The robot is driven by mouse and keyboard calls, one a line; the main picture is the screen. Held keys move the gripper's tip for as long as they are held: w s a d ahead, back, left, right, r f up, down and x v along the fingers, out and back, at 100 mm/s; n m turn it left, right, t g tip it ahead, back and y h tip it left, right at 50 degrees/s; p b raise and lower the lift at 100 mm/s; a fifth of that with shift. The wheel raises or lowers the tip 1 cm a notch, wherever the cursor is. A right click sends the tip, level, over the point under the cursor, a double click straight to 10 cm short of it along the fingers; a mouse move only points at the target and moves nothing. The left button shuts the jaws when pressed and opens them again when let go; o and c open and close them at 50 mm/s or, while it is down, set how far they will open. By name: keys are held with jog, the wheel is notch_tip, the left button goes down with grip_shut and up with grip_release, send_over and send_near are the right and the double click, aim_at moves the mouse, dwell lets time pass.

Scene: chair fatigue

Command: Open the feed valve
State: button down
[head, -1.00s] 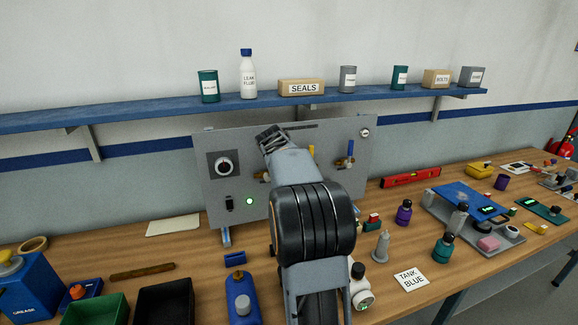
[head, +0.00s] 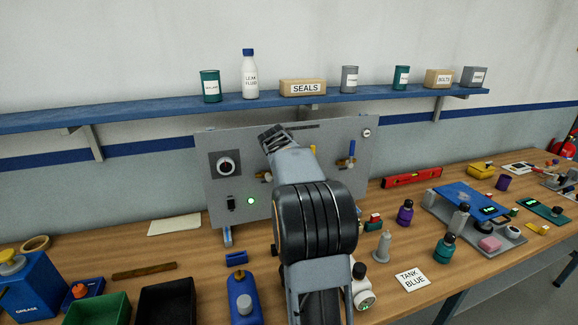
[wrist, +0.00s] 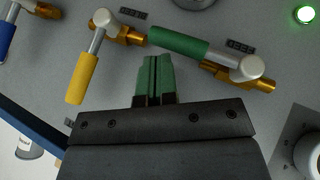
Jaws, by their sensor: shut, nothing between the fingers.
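The grey valve panel (head: 225,195) stands upright on the bench. In the wrist view, three lever valves show upside down: a green handle (wrist: 180,42), a yellow handle (wrist: 82,78) and a blue handle (wrist: 7,38). The green handle lies roughly in line with its brass body (wrist: 262,84); the yellow one points across its body. A small inverted label by the green valve seems to read FEED. My gripper (wrist: 153,60) is shut and empty, its tips beside the green handle's free end; contact is unclear. In the head view my arm hides the green handle.
The panel also carries a round dial (head: 226,167), a switch (head: 230,203) and a lit green lamp (head: 251,201). A blue shelf (head: 150,116) runs above it.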

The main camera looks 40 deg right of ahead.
jog(key=r+p, duration=0.1)
jog(key=r, duration=0.1)
jog(key=r+p, duration=0.1)
jog(key=r, duration=0.1)
jog(key=shift+w+d+p, duration=0.1)
jog(key=shift+w+p, duration=0.2)
jog(key=s+a+r+b, duration=0.2)
jog(key=s+r, duration=0.3)
jog(key=r, duration=0.3)
jog(key=shift+a, duration=0.1)
jog(key=s+a+f+y, duration=0.3)
jog(key=s+a+f, duration=0.1)
jog(key=a+f, duration=0.6)
jog(key=s+a+f+n+y, duration=0.1)
jog(key=s+a+f+y, duration=0.1)
jog(key=s+a+f, duration=0.2)
jog(key=s+a+f+n+y, duration=0.1)
jog(key=s+a+f, duration=0.3)
jog(key=s+a, duration=0.6)
jog(key=a+y, duration=0.1)
jog(key=a, duration=0.5)
jog(key=shift+s+f+n, duration=0.3)
jog(key=shift+f, duration=0.1)
